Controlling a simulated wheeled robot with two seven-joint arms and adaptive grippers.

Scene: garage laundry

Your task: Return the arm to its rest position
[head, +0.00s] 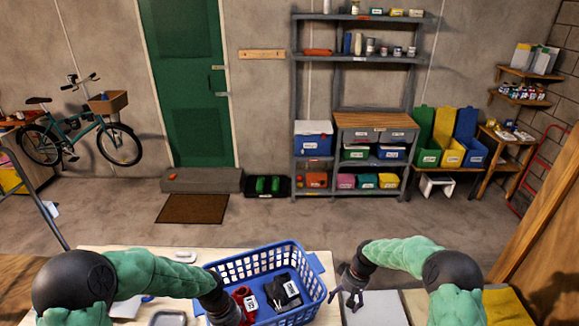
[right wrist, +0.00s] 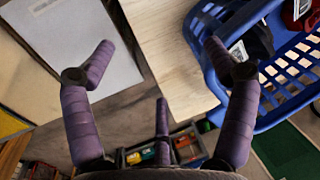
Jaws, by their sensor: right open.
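My right gripper (head: 347,297) is open and empty, just right of the blue laundry basket (head: 315,262). In the right wrist view its purple fingers are spread wide (right wrist: 160,48), with nothing between them. My green right arm (head: 400,253) reaches in from the lower right. My left arm (head: 150,272) reaches in from the left. Its wrist end is at the basket's left side, and its fingers are not clear to see.
The basket stands on a light wooden table (head: 335,315) and holds a dark tagged item (head: 282,292) and a red item (head: 243,296). A grey-white board (head: 375,310) lies right of the basket. A wooden panel (head: 545,230) rises at the far right. The floor behind the table is clear.

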